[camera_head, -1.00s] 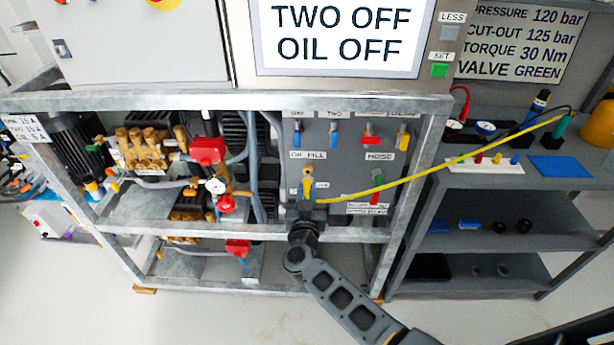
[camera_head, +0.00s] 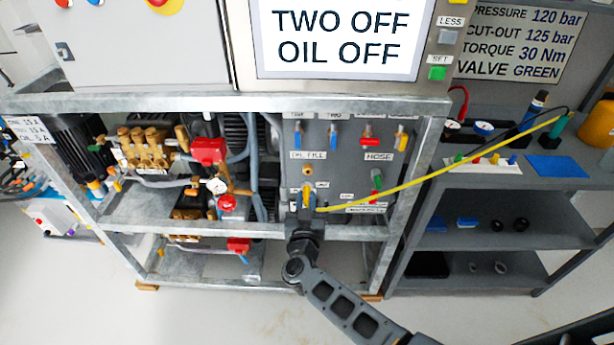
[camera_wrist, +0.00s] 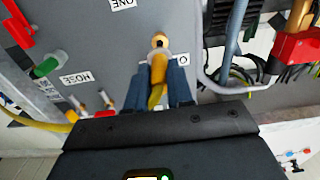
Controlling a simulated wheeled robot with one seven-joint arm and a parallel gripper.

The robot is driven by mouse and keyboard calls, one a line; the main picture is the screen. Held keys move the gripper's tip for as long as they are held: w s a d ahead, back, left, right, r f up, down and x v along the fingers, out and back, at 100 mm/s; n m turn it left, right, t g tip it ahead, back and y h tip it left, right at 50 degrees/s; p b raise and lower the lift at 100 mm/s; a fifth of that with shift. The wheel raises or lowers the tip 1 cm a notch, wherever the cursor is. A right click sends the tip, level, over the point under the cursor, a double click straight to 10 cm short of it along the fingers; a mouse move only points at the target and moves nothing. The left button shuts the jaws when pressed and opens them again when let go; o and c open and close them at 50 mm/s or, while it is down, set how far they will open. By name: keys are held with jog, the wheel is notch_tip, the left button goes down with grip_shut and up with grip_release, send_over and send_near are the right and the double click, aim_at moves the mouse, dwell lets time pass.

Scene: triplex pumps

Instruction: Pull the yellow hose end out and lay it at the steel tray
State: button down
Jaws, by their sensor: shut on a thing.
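The yellow hose (camera_head: 420,178) runs from the right bench to the grey panel. Its yellow end (camera_head: 306,192) is between the jaws of my gripper (camera_head: 305,212), just below a brass port (camera_head: 308,170) under the OIL FILL label. In the wrist view the blue fingers of my gripper (camera_wrist: 158,72) are shut on the hose end (camera_wrist: 155,88). The brass port (camera_wrist: 160,40) lies right beyond it. The head view shows a small gap between end and port. I cannot make out a steel tray for certain.
The grey panel (camera_head: 345,170) carries coloured valve handles, including a green one (camera_head: 377,180) near the HOSE label. A dark shelf unit (camera_head: 480,205) on the right holds a white tray (camera_head: 490,165) and a blue mat (camera_head: 558,166).

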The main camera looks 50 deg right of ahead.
jog(key=shift+s+a+p, duration=0.35)
jog(key=shift+s+a, duration=0.05)
jog(key=shift+a, duration=0.05)
jog(key=shift+s+a, duration=0.2)
jog(key=shift+a, duration=0.05)
jog(key=shift+a, duration=0.2)
